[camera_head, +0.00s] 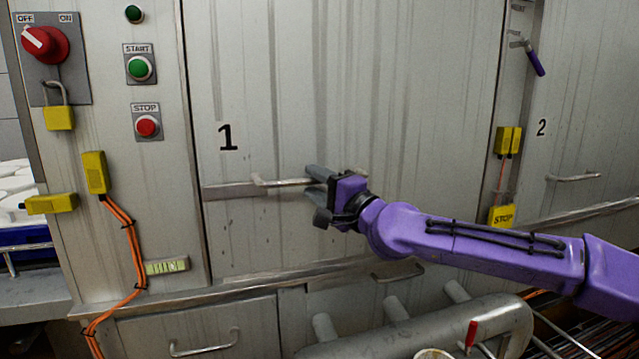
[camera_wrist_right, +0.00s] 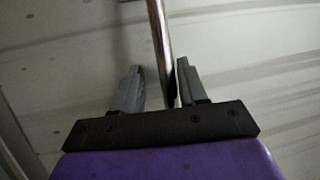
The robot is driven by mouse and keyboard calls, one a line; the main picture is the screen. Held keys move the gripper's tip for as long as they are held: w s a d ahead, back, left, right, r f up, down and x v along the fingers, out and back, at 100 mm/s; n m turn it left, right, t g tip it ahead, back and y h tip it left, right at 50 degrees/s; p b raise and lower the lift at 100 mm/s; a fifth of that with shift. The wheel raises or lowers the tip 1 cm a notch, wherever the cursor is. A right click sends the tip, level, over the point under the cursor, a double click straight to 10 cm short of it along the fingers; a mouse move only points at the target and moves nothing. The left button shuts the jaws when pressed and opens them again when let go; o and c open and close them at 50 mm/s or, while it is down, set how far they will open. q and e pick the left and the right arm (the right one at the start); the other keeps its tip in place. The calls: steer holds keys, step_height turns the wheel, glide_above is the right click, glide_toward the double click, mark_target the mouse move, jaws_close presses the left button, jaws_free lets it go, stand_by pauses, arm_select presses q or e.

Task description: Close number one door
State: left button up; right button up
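The number one door (camera_head: 330,90) is a large pale metal panel with a black "1" near its left side. It looks about flush with the frame; I cannot tell whether it is fully shut. Its horizontal bar handle (camera_head: 280,183) sits below the number. In the right wrist view the handle bar (camera_wrist_right: 158,45) runs between the two spread fingers (camera_wrist_right: 158,88), close to the right finger, with a gap to the left one. My left gripper is not in view.
A control panel with a red switch (camera_head: 45,44), a green start button (camera_head: 140,67) and a red stop button (camera_head: 147,126) is at left. A number two door (camera_head: 585,100) is at right. Metal pipes (camera_head: 430,325) and a lower drawer handle (camera_head: 203,345) lie below.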

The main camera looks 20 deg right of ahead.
steer(key=shift+s+r, duration=0.1)
steer(key=shift+s+d, duration=0.1)
steer(key=shift+s, duration=0.15)
steer(key=p+v, duration=0.1)
steer(key=v, duration=0.9)
